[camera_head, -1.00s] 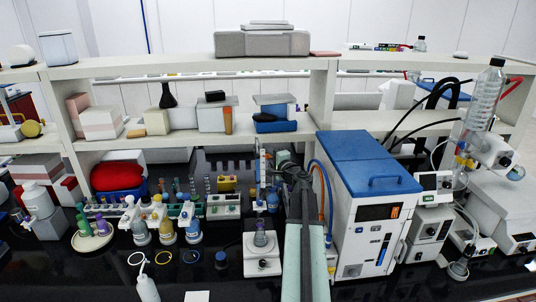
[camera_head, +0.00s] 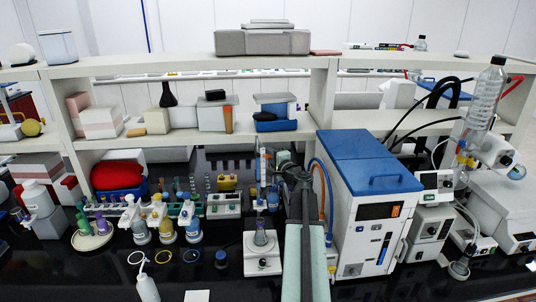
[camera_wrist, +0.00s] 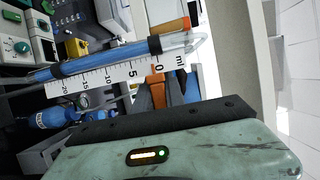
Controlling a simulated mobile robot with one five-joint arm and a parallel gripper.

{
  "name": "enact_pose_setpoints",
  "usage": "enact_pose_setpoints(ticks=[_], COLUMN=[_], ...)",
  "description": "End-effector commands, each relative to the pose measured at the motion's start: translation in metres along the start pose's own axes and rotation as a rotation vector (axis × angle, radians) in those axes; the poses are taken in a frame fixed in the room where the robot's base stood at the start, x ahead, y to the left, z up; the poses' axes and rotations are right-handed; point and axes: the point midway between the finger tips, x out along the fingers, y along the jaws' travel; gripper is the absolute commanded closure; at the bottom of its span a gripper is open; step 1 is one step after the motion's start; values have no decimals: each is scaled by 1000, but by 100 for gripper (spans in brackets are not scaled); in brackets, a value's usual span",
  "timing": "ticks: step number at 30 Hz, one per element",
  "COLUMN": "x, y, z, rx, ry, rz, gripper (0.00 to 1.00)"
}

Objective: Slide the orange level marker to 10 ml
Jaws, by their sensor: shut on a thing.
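In the wrist view a white scale (camera_wrist: 108,77) marked in ml runs beside a clear tube with blue liquid (camera_wrist: 100,60). Its numbers go from 0 at the right to 20 at the left. The orange level marker (camera_wrist: 156,79) is at the scale's lower edge, close to the 0 mark and to the right of the 5. My gripper (camera_wrist: 154,94) is shut on the marker, its dark fingers on either side of it. In the head view the upright tube and scale (camera_head: 262,166) stand just left of my arm; my fingertips are hard to make out there.
A blue-topped white machine (camera_head: 365,190) stands close to the right of my arm. A white stirrer with a flask (camera_head: 262,258) sits in front of the scale. Several bottles and a tube rack (camera_head: 110,208) stand at the left.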

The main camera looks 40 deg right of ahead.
Motion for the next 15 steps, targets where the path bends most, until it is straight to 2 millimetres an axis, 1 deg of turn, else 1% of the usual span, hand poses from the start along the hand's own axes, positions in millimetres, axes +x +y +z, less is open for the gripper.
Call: enact_pose_setpoints(ticks=[1, 6, 8, 10, 15], x=[0, 0, 0, 0, 0], y=[14, 47, 56, 60, 56], z=[0, 0, 0, 0, 0], rx=[0, 0, 0, 0, 0], ry=[-1, -1, -1, 0, 0], rz=[0, 1, 1, 1, 1], gripper=[100, 100, 100, 100, 100])
